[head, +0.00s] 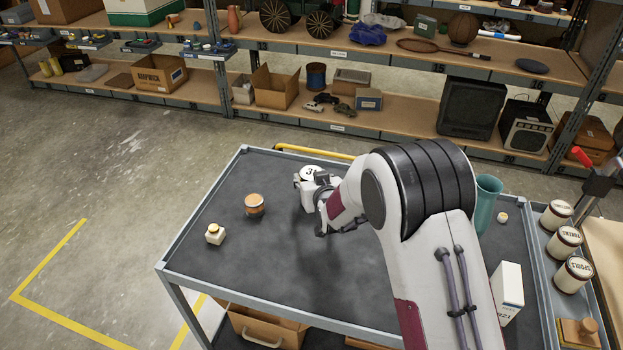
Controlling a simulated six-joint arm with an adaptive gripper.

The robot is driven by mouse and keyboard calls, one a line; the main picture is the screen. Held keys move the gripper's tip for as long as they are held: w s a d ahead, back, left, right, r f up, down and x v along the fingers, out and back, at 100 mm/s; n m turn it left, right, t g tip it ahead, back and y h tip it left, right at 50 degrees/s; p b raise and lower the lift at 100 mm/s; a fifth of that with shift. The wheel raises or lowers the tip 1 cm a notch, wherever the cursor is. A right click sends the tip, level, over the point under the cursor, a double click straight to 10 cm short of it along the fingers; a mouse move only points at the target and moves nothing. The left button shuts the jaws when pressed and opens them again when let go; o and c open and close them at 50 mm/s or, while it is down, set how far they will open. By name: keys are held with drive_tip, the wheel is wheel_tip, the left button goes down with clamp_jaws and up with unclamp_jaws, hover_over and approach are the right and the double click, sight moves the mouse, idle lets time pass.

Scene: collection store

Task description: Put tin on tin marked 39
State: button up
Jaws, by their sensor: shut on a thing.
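A round white lid (309,173) with a dark mark that starts with 3 shows just behind my gripper; the rest of the mark is hidden. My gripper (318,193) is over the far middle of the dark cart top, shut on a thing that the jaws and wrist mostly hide. A pale body shows at the jaws, but I cannot tell whether it is a tin, nor whether it touches or rests on the marked one. An orange-brown round tin or jar (254,205) with a pale lid stands apart to the left.
A small cream bottle (215,235) stands at the left of the cart top (222,275). On the right are a teal vase (487,203), a white box (507,292) and a side tray with several labelled jars (566,246). Loaded shelves (300,118) stand behind. The cart's front left is clear.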

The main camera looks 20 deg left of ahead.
drive_tip(key=shift+f, duration=0.2)
idle(0.3)
drive_tip(key=o, duration=1.2)
drive_tip(key=shift+c, duration=0.2)
drive_tip(key=shift+r, duration=0.2)
drive_tip(key=v, duration=1.2)
